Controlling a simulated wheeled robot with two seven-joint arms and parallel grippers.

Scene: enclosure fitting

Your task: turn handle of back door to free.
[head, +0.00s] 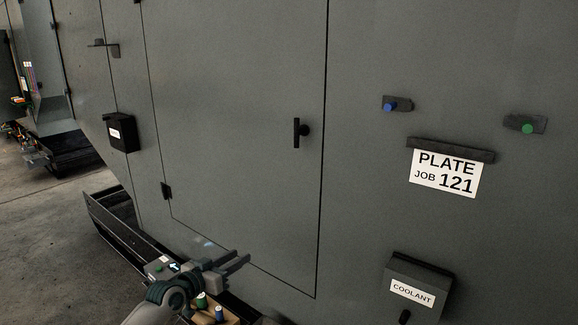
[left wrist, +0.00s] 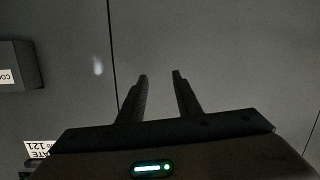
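A large grey door (head: 235,70) is closed flush in the enclosure wall in the head view. Its black handle (head: 297,133) is a short bar standing upright near the door's right edge, with a round knob beside it. My left gripper (head: 242,257) is low in front of the door's bottom edge, well below and left of the handle. In the left wrist view its two fingers (left wrist: 160,75) are apart with nothing between them, facing bare grey panel. The handle is not visible in the left wrist view. My right gripper is not in view.
Right of the door are a blue button (head: 390,106), a green button (head: 527,128), a PLATE JOB 121 sign (head: 445,174) and a protruding COOLANT box (head: 418,285). A black box (head: 121,132) and bracket (head: 104,44) stick out at left. Concrete floor (head: 40,215) is open at lower left.

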